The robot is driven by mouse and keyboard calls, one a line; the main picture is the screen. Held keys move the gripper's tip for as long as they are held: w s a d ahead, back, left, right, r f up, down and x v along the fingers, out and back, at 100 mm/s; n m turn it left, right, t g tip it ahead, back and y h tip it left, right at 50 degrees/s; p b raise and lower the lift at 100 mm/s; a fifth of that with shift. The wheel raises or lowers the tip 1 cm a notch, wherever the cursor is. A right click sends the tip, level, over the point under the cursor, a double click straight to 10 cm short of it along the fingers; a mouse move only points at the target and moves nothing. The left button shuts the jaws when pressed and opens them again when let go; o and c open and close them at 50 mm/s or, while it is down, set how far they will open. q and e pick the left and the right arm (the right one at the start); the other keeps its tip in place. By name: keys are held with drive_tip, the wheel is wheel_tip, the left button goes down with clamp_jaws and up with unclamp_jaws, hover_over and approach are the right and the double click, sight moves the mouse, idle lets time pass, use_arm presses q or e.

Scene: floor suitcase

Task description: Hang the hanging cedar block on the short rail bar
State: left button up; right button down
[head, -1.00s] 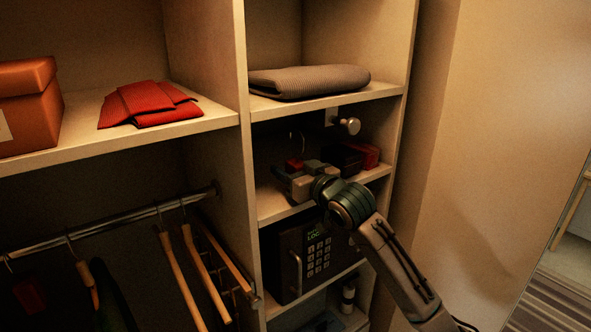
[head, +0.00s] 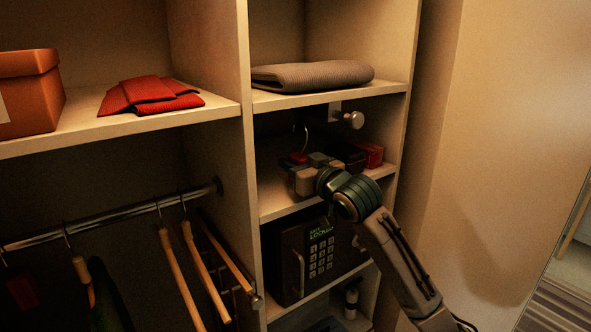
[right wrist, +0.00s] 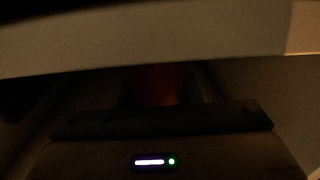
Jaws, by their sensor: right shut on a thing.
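The cedar block (head: 298,158) is a small reddish block with a thin wire hook (head: 306,138) rising above it. My right gripper (head: 306,172) is shut on it, inside the cubby above the safe. The gripper hides most of the block. In the dark right wrist view a dim reddish patch of the block (right wrist: 157,84) shows between the fingers. The short rail bar (head: 352,120) shows as a round metal end on a pale bracket under the upper shelf, up and right of the hook. The hook is apart from it in the picture. My left gripper is not in view.
A shelf with a folded grey towel (head: 312,76) is just above. Dark and red boxes (head: 368,154) stand right of the gripper in the cubby. A safe (head: 312,254) is below. A long clothes rail (head: 120,215) with hangers is at left.

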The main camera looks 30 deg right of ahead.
sight(303, 157)
drive_tip(key=shift+s+r+p, duration=0.25)
drive_tip(key=shift+r+p, duration=0.1)
drive_tip(key=shift+r, duration=0.4)
drive_tip(key=shift+s+r+p, duration=0.25)
drive_tip(key=shift+r+p, duration=0.05)
drive_tip(key=shift+r, duration=0.4)
drive_tip(key=shift+s+d+f+b, duration=0.1)
drive_tip(key=shift+s+f+b, duration=0.15)
drive_tip(key=shift+s+b, duration=0.55)
drive_tip(key=s+b, duration=0.5)
drive_tip(key=s, duration=0.2)
drive_tip(key=shift+d+r, duration=0.15)
drive_tip(key=shift+d, duration=0.1)
drive_tip(key=shift+s, duration=0.1)
